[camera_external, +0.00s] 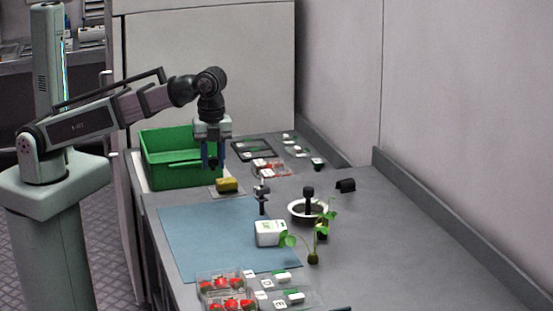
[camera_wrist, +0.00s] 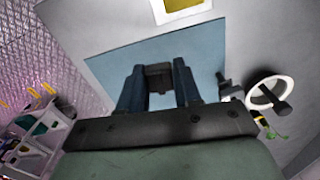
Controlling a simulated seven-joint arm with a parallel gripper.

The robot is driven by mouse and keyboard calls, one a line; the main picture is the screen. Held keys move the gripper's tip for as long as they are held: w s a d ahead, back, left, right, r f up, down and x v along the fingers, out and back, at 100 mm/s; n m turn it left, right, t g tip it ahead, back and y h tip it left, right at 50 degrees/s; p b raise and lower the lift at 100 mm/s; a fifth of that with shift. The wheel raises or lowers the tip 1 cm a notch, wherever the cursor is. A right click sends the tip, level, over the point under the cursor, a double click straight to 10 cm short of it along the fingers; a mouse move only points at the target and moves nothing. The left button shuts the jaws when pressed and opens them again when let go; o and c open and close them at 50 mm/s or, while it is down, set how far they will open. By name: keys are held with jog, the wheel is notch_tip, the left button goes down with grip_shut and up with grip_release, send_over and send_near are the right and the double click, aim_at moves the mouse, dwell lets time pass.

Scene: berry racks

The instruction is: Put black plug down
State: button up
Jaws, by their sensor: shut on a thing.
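My gripper (camera_external: 212,160) hangs fingers-down beside the right end of the green crate, above the worktop. Its two dark blue fingers are shut on a small black plug. In the wrist view the plug (camera_wrist: 159,76) shows as a dark block between the fingertips, with the blue mat (camera_wrist: 110,60) behind it. In the outside view the plug is hard to make out between the fingers. The mat (camera_external: 205,240) lies nearer the camera than the gripper.
The green crate (camera_external: 180,179) stands left of my gripper. A yellow block (camera_external: 227,185) lies just below it. A white ring-shaped dish (camera_external: 293,213) with a black post, a white box (camera_external: 270,234), seedlings and strawberry punnets (camera_external: 232,282) stand nearer. The worktop's right side is mostly clear.

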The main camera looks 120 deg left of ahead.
jog(key=w+a+n, duration=0.1)
jog(key=w+a, duration=1.1)
jog(key=w, duration=0.5)
send_over(358, 202)
jog(key=shift+f, duration=4.65)
jog(key=shift+d+f, duration=0.1)
jog(key=o, duration=1)
notch_tip(358, 202, up, 12)
